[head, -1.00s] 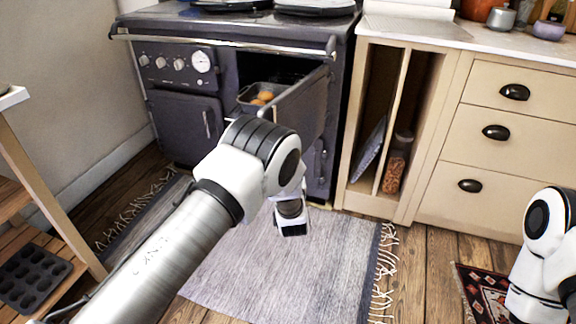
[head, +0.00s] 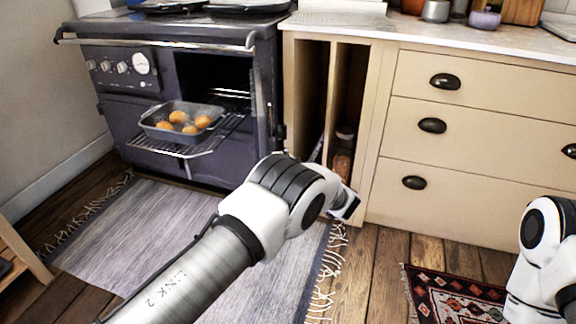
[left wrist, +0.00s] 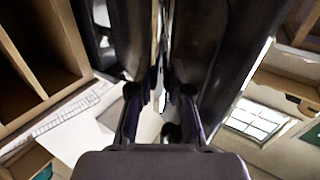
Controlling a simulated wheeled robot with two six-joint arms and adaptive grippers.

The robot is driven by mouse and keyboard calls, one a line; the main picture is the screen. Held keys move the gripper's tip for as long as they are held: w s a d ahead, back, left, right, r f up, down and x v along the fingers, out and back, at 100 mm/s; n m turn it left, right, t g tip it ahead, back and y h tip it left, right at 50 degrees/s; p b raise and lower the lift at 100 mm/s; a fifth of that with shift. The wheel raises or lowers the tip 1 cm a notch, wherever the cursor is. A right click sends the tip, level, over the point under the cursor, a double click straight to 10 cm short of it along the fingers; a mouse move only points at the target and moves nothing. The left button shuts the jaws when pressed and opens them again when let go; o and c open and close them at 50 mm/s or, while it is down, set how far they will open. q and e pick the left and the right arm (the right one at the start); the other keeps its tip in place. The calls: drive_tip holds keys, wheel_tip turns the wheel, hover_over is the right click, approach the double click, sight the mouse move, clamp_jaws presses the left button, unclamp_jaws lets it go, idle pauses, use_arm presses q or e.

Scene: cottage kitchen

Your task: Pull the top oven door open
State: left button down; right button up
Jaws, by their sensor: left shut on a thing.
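The top oven door (head: 262,105) stands swung wide open to the right and is seen nearly edge-on at the right of the dark range cooker (head: 160,85). The top oven's dark inside shows. My left arm crosses the head view in front of the door's lower part and hides its own gripper there. In the left wrist view my left gripper (left wrist: 161,98) is shut on the door, with dark glossy metal (left wrist: 235,65) close beyond the fingers. The exact spot it grips is unclear. Part of my right arm shows at the right edge of the head view; its gripper is out of view.
A grey baking tray (head: 160,135) with several round golden items sits on a wire rack (head: 185,152) jutting from the oven. Cream cabinets with drawers (head: 475,120) stand right of the range. A grey rug (head: 150,225) covers the floor in front; a patterned rug (head: 455,300) lies right.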

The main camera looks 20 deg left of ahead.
use_arm(q)
drive_tip(key=shift+w+a+r, duration=0.1)
drive_tip(key=shift+w+r, duration=0.1)
drive_tip(key=shift+r, duration=0.15)
drive_tip(key=c, duration=1.4)
unclamp_jaws()
drive_tip(key=shift+c, duration=0.2)
drive_tip(key=o, duration=0.4)
drive_tip(key=shift+a, duration=0.1)
drive_tip(key=shift+c, duration=0.2)
drive_tip(key=shift+f, duration=0.2)
